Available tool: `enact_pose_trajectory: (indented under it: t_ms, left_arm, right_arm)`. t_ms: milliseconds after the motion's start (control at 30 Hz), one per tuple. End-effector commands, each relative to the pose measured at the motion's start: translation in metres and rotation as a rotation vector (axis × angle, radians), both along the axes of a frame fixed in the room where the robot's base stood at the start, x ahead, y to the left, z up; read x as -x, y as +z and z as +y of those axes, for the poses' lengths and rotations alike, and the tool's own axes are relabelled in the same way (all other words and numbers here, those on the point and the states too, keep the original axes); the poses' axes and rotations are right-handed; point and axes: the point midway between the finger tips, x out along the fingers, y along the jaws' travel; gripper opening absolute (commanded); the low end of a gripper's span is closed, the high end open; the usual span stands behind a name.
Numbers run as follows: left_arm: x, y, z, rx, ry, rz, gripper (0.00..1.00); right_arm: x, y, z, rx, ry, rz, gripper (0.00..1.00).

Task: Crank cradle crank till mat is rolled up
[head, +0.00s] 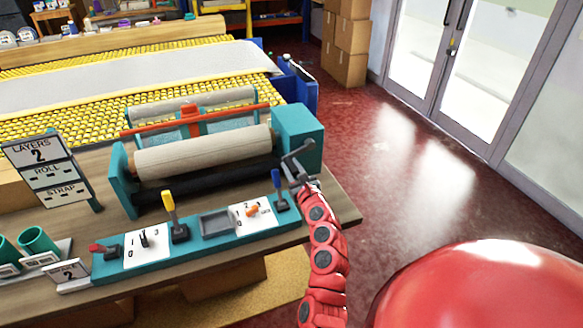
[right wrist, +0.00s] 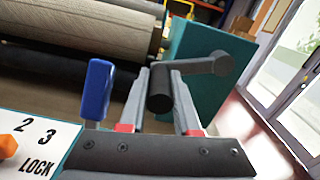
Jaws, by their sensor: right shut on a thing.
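The teal cradle (head: 298,124) stands on the bench with a beige-grey mat roll (head: 205,152) lying across it. The dark crank (head: 297,157) sticks out of the right-hand housing. My right gripper (head: 303,182) is at the crank. In the right wrist view its fingers stand on either side of the crank's dark handle (right wrist: 160,92), shut on it. The crank arm (right wrist: 195,68) runs from the handle to the right, towards the teal housing (right wrist: 205,85). The mat roll also shows at the upper left there (right wrist: 95,30). My left gripper is out of view.
A teal control panel in front carries a yellow lever (head: 170,205), a blue lever (head: 278,190), a red lever (head: 103,249) and an orange knob (head: 252,210). Behind is a yellow roller bed (head: 60,125). Floor at right is clear.

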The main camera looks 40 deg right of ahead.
Motion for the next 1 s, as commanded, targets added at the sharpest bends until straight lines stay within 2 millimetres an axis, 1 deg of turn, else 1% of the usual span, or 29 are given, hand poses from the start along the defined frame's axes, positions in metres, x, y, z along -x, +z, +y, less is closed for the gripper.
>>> enact_pose_trajectory:
  t_ms: [533,867,1000]
  left_arm:
    - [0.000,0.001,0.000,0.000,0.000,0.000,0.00]
    - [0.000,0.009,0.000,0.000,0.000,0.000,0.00]
    - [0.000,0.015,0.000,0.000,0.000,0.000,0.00]
  right_arm:
    - [0.000,0.001,0.000,-0.002,0.000,0.000,0.00]
    - [0.000,0.005,0.001,-0.042,0.000,-0.011,0.00]
    - [0.000,0.009,0.001,-0.069,-0.001,-0.019,0.00]
